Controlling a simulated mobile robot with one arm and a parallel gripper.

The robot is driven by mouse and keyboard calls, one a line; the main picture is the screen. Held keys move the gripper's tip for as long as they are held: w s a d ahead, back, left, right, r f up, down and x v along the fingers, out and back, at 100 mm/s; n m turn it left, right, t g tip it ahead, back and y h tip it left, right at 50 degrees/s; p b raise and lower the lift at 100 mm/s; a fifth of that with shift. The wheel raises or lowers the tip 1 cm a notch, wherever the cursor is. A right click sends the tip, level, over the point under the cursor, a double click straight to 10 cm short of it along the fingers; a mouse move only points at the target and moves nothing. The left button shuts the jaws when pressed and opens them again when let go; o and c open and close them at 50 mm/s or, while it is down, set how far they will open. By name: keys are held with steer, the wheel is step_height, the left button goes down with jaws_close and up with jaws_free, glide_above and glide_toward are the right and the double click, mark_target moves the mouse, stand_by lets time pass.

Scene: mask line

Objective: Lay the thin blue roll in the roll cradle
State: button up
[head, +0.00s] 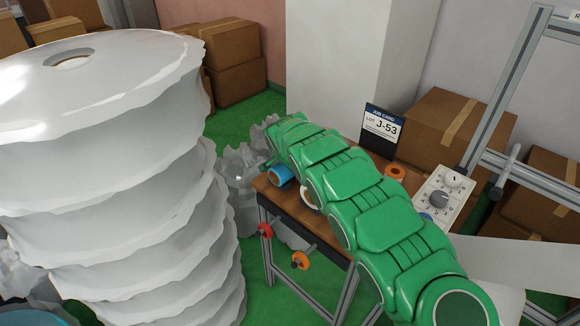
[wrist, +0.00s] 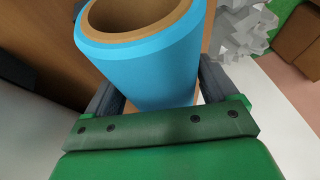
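A light blue roll (wrist: 150,65) with a tan hollow core fills the middle of the wrist view. My gripper (wrist: 160,85) has one dark finger on each side of it. Whether the fingers press on the roll cannot be told; a small gap seems to show at the right. In the head view a blue roll (head: 282,174) is near the left end of a brown table, just below the far end of my green arm, which hides my fingers. A pale roll end with a brown core (head: 308,197) shows beside my arm. I cannot make out the cradle.
A tall stack of white ruffled discs (head: 110,110) fills the left. Grey crumpled material (head: 240,170) is beside the brown table (head: 290,205). A job card (head: 381,128), an orange roll (head: 395,172) and a dial box (head: 440,196) are beyond my arm. Orange and red knobs jut from the table front.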

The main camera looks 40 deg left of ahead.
steer(key=shift+o, duration=0.8)
steer(key=shift+v, duration=3.9)
